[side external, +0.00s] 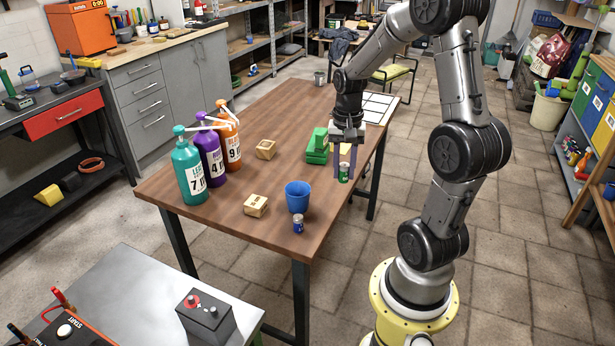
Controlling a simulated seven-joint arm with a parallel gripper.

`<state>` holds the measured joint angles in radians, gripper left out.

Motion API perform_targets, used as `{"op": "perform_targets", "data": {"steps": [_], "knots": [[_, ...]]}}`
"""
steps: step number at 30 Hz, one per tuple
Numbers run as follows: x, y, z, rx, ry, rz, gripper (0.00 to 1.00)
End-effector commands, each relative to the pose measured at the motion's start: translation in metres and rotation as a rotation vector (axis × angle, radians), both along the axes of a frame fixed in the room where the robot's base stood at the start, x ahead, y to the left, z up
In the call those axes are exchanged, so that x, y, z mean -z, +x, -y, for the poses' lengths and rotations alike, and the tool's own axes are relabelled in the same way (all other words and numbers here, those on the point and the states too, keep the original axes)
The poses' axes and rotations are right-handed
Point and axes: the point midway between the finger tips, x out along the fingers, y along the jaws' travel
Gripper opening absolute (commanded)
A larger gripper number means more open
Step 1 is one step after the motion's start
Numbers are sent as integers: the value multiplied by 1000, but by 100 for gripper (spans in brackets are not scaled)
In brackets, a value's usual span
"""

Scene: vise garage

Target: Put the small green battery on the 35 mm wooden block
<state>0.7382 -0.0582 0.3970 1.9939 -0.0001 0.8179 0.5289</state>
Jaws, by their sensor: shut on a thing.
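The small green battery (344,173) is upright between the fingertips of my gripper (344,168), which is shut on it. It shows near the right edge of the wooden table; its height above the tabletop is hard to tell. Two small wooden blocks stand on the table to the left of my gripper. The nearer wooden block (255,206) is left of the blue cup, and the farther wooden block (266,149) is left of the green object. Both have dark markings too small to read surely, so I cannot tell which is 35 mm. Both block tops look bare.
A blue cup (297,197) and a small blue can-like item (298,224) stand near the table's front. A green stepped object (317,148) sits close left of my gripper. Teal (189,172), purple (208,153) and orange (229,140) pump bottles line the left edge.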

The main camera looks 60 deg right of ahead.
Motion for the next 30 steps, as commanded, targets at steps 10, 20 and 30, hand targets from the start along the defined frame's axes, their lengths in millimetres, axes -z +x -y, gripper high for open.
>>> {"op": "perform_targets", "data": {"steps": [10,20,30], "knots": [[-27,51,-45,20,3,-9,0],[-38,89,-102,-149,-6,8,0],[-14,138,-93,-167,-4,4,0]]}}
